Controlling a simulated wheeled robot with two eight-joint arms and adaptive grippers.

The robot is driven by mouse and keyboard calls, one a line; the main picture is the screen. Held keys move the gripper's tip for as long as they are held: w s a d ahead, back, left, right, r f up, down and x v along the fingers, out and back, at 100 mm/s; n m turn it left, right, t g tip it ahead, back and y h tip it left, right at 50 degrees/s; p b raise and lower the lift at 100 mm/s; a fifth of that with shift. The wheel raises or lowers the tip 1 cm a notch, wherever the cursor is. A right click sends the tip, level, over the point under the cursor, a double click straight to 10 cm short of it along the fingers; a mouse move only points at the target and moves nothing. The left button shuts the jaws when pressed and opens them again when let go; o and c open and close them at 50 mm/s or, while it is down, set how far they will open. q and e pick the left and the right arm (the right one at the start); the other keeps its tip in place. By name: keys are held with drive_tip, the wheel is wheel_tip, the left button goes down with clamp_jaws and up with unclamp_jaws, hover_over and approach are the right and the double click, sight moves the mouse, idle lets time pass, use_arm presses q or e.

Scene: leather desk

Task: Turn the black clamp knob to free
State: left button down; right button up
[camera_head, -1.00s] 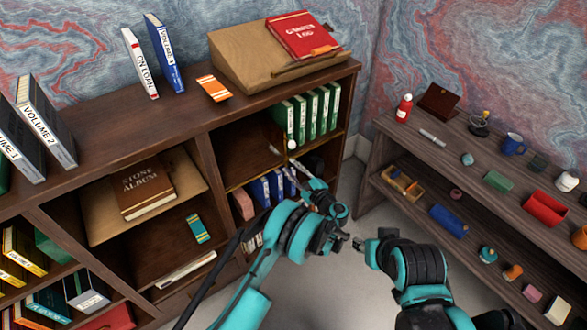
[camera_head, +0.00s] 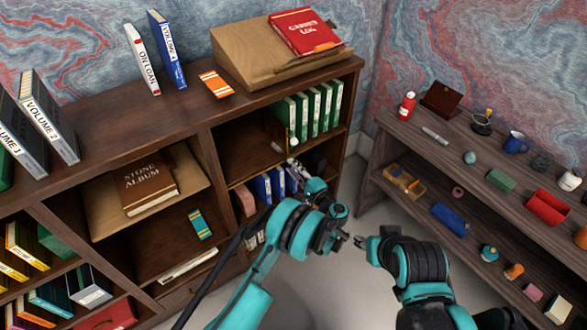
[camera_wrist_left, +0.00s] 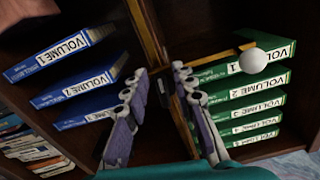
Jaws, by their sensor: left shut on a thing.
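My left gripper (camera_wrist_left: 160,95) is at the front of the right bookcase bay, at the brass-coloured rail (camera_wrist_left: 148,35). Its two fingers stand either side of a small dark piece (camera_wrist_left: 163,87), apparently the black clamp knob, and are shut on it. The fingers partly hide it, so I cannot read its turn position. A white ball (camera_wrist_left: 253,61) on a brass rod is right of the fingers; it also shows in the head view (camera_head: 294,141). In the head view the left gripper (camera_head: 292,169) is small and the knob is not clear. My right gripper (camera_head: 361,242) hangs over the floor, its jaws unclear.
Green volumes (camera_head: 313,110) stand on the shelf above the rail, blue volumes (camera_head: 270,185) below. A slanted desk with a red book (camera_head: 304,33) is on top. A side shelf (camera_head: 440,165) with small items is at the right. Floor between is clear.

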idle(0.4)
use_arm(q)
drive_tip(key=c, duration=1.6)
unclamp_jaws()
drive_tip(key=v, duration=0.7)
drive_tip(key=shift+s+d, duration=0.25)
drive_tip(key=shift+w+a, duration=0.1)
